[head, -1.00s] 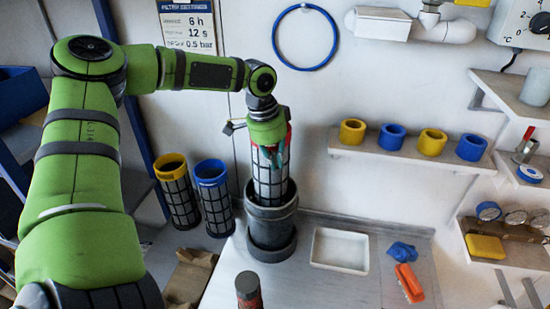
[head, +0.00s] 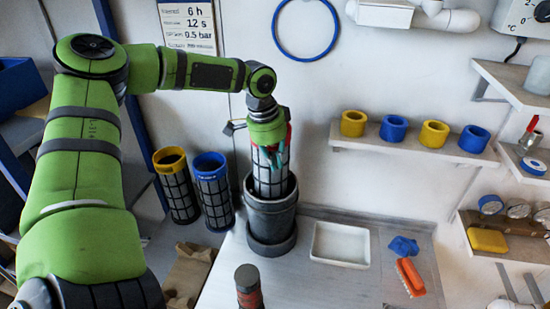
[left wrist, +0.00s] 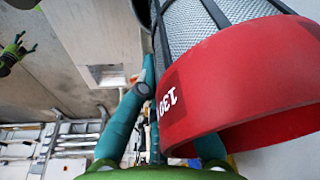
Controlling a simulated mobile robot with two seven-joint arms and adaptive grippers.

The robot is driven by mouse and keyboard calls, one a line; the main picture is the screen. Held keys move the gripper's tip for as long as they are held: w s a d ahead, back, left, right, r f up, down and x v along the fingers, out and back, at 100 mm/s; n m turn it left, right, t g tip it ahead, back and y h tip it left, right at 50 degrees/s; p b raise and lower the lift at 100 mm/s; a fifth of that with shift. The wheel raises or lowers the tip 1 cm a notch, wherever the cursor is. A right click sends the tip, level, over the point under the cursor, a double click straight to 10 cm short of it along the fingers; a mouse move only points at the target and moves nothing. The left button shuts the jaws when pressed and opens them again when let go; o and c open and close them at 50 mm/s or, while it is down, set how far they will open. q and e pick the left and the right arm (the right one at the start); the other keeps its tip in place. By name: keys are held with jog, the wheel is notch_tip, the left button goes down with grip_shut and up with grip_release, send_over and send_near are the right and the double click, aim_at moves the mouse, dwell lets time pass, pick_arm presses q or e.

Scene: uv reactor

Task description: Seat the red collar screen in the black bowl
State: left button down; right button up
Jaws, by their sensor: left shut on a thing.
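The red collar screen (head: 266,178) is a grey mesh cylinder with dark ribs and a red collar. It stands about upright with its lower end inside the black bowl (head: 271,227) on the bench; the mesh's upper part shows above the rim. My left gripper (head: 275,158) is shut on the collar at the top, pointing down. In the left wrist view the red collar (left wrist: 245,85) is large, beside the teal fingers. The screen's bottom end is hidden in the bowl. My right gripper (left wrist: 22,47) shows small in the left wrist view, fingers apart, empty.
A yellow-collared screen (head: 176,188) and a blue-collared screen (head: 213,190) stand left of the bowl. A white tray (head: 340,245), a blue cloth (head: 403,246) and an orange brush (head: 410,277) lie right. A dark, red-banded cylinder (head: 249,288) is in front.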

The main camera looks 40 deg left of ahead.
pick_arm(q)
jog(key=shift+f+b, duration=3.6)
jog(key=shift+f, duration=1.45)
jog(key=c, duration=1.3)
grip_release()
jog(key=shift+r, duration=0.1)
notch_tip(320, 180, up, 12)
send_over(275, 189)
jog(key=s, duration=0.2)
jog(key=shift+a, duration=0.45)
